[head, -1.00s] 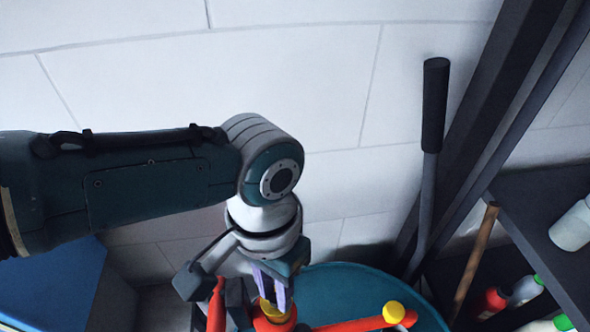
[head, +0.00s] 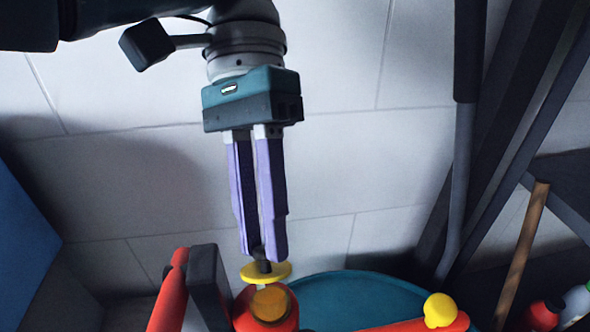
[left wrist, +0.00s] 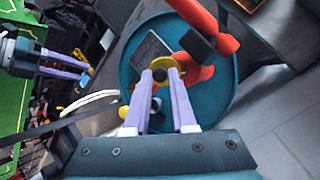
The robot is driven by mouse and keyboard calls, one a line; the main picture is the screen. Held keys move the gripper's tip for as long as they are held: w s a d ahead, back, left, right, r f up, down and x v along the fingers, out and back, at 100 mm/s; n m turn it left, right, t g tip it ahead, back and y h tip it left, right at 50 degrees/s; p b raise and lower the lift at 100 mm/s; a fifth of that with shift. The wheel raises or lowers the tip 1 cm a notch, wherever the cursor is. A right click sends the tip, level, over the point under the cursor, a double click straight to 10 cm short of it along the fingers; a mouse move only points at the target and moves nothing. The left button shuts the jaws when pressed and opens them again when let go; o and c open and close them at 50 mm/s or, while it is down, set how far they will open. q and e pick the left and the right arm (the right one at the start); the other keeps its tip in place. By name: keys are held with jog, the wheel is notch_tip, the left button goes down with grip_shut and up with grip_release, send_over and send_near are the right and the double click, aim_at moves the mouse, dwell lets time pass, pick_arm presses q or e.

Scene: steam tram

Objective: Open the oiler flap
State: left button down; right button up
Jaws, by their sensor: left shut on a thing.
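The oiler flap is a yellow disc (head: 279,273) with a small dark knob. My left gripper (head: 264,250) is shut on that knob, its purple fingers pointing down. The disc is above the mouth of a red oiler cup (head: 248,316), with a gap showing between them and the brown inside (head: 270,303) visible. In the left wrist view, the flap (left wrist: 166,62) and its dark knob (left wrist: 160,75) show between my left fingertips.
A round teal surface (head: 345,290) lies behind the cup. A red bar with a yellow knob (head: 439,309) is at right, and a red handle with a dark block (head: 209,287) at left. A tall dark-gripped lever (head: 469,60) stands at right.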

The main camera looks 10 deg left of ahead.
jog(key=shift+f, duration=0.45)
pick_arm(q)
jog(key=c, duration=0.8)
grip_release()
jog(key=shift+o, duration=0.2)
pick_arm(e)
jog(key=shift+r, duration=0.1)
